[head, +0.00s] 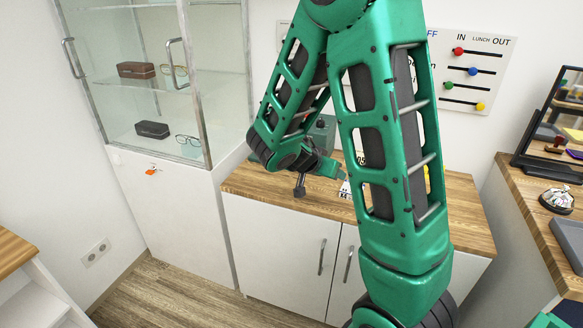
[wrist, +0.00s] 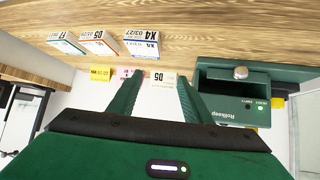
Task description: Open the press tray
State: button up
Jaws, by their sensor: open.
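A dark green machine marked "Rollkeep" (wrist: 232,114), which looks like the press, is at the right of the wrist view. It has a silver round knob (wrist: 240,72) on a dark green panel and a small lit green lamp near "READY". I cannot tell whether the panel is the tray's front or how far out the tray stands. In the head view a green box-like part of it (head: 322,130) shows on the counter, mostly behind my arm. My gripper (wrist: 157,82) is open, with nothing held between its fingers. It is left of the machine and apart from the knob.
Several small labelled boxes (wrist: 142,43) stand beside my fingers, with a cream one (wrist: 162,80) showing between them. The wooden counter (head: 262,185) tops white cabinets. A glass display case (head: 150,75) stands left, and a board with coloured beads (head: 470,72) hangs behind.

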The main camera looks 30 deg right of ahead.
jog(key=w+a+f+t, duration=0.1)
jog(key=w+a+t, duration=0.1)
jog(key=w, duration=0.2)
jog(key=w+a+f+t, duration=0.1)
jog(key=w+a, duration=0.2)
jog(key=w, duration=0.1)
jog(key=w+a+f+n+t, duration=0.1)
jog(key=w+a+f+t, duration=0.1)
jog(key=w+a, duration=0.1)
jog(key=shift+w+a+t, duration=0.25)
jog(key=shift+w+t, duration=0.05)
jog(key=shift+w, duration=0.4)
jog(key=x, duration=1)
jog(key=shift+w+d, duration=0.15)
jog(key=shift+w, duration=0.05)
